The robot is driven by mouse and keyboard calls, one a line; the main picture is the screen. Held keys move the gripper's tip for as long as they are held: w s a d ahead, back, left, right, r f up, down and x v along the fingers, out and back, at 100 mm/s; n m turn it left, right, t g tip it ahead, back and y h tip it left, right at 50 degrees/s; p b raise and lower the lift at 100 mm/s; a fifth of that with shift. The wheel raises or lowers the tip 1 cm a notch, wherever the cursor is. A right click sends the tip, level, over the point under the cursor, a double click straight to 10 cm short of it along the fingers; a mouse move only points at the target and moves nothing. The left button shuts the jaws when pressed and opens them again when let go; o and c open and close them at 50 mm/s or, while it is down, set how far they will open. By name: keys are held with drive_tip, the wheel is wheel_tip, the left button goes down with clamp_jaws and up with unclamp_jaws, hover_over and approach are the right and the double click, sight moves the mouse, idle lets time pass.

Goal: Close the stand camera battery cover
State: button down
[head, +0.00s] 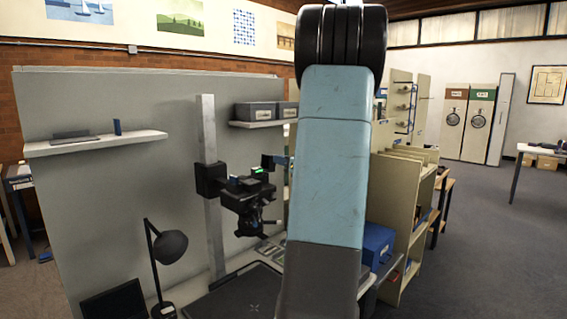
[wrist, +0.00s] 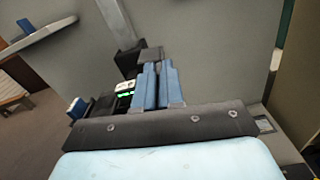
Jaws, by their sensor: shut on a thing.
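The stand camera (head: 247,197) is a black body clamped on a grey upright column (head: 208,150) in the head view. A small green light shows on its top. In the wrist view, part of the camera (wrist: 103,103) with the green light (wrist: 125,92) lies left of my fingers. My gripper (wrist: 158,66) has its two blue fingers close together, shut on a dark piece at the camera, which seems to be the battery cover. The fingers mostly hide it, and its angle cannot be told. In the head view my gripper (head: 279,160) shows partly beside my arm.
A black desk lamp (head: 168,247) and a dark screen (head: 115,300) stand front left. A shelf (head: 95,143) is on the grey partition. A blue box (head: 377,246) and a cream shelf unit (head: 405,225) are to the right. Open floor lies further right.

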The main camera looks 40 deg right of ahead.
sight(264, 189)
drive_tip(key=a+n, duration=0.1)
drive_tip(key=n, duration=0.2)
drive_tip(key=a+n, duration=0.2)
drive_tip(key=n, duration=0.1)
drive_tip(key=a+n, duration=0.1)
drive_tip(key=n, duration=0.2)
drive_tip(key=shift+s+a+r, duration=0.2)
drive_tip(key=shift+a+r, duration=0.05)
drive_tip(key=shift+r, duration=0.1)
drive_tip(key=n, duration=0.2)
drive_tip(key=a+f+n, duration=0.1)
drive_tip(key=a+n, duration=0.1)
drive_tip(key=n, duration=0.1)
drive_tip(key=shift+s+a+f+n, duration=0.1)
drive_tip(key=shift+a+f+n, duration=0.1)
drive_tip(key=shift+a+n, duration=0.1)
drive_tip(key=shift+a+f+n, duration=0.35)
drive_tip(key=shift+f+n, duration=0.15)
drive_tip(key=shift+n, duration=0.7)
drive_tip(key=shift+a+f+n, duration=0.3)
drive_tip(key=shift+f+n, duration=0.2)
drive_tip(key=shift+n, duration=0.7)
drive_tip(key=c, duration=1.2)
unclamp_jaws()
drive_tip(key=shift+c, duration=0.2)
drive_tip(key=shift+s, duration=0.1)
